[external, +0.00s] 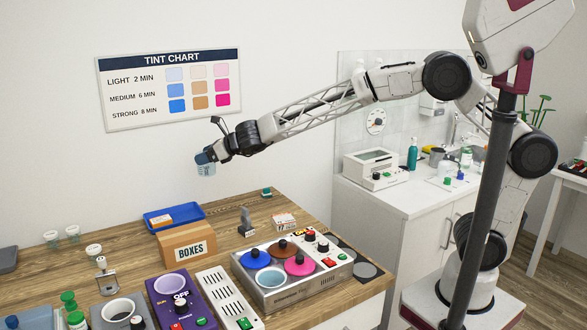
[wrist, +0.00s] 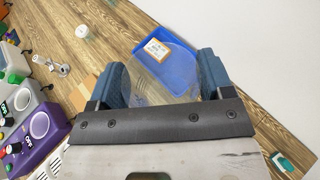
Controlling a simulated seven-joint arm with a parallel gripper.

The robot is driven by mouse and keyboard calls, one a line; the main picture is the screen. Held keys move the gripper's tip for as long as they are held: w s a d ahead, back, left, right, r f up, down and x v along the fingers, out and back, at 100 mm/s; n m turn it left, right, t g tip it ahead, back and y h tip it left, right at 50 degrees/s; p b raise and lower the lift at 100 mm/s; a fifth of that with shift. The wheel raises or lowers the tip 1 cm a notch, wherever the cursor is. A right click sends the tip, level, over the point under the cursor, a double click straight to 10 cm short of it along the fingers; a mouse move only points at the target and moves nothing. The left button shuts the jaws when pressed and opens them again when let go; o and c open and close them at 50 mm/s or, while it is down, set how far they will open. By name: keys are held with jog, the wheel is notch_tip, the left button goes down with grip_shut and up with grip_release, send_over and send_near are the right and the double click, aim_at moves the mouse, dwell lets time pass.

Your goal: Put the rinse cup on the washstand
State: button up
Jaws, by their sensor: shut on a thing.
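My gripper (external: 204,158) is raised over the back of the wooden table, its blue fingers pointing down. It is shut on a clear, pale blue cup, which I take as the rinse cup (external: 206,170). In the wrist view, the see-through cup (wrist: 163,86) sits between the two fingers, and the table shows through it. The cup is in the air, well above the blue tray. The washstand (external: 397,204) is the white cabinet at the right, with a tap and a tiled splashback. It is far from my gripper and does not show in the wrist view.
The washstand carries a white machine (external: 374,171), a teal bottle (external: 413,154) and other items. Its front left top is clear.

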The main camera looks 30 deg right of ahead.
jog(key=s+a+r+n+g+y, duration=0.2)
jog(key=a+n+g, duration=0.1)
jog(key=a, duration=1.2)
jog(key=s+a+r+n+g+y, duration=0.1)
jog(key=s+a+n+g, duration=0.2)
jog(key=a, duration=1.1)
jog(key=s+a+f+n+g, duration=0.3)
jog(key=s+a+f, duration=0.2)
jog(key=a, duration=0.4)
jog(key=s+a+f+n+g, duration=0.3)
jog(key=a+f, duration=0.4)
jog(key=a, duration=0.3)
jog(key=shift+s+f+g+h, duration=0.4)
jog(key=shift+s+g, duration=0.3)
jog(key=shift+s, duration=0.2)
send_over(81, 286)
notch_tip(81, 286, down, 6)
jog(key=shift+f, duration=0.15)
jog(key=shift+f, duration=1.8)
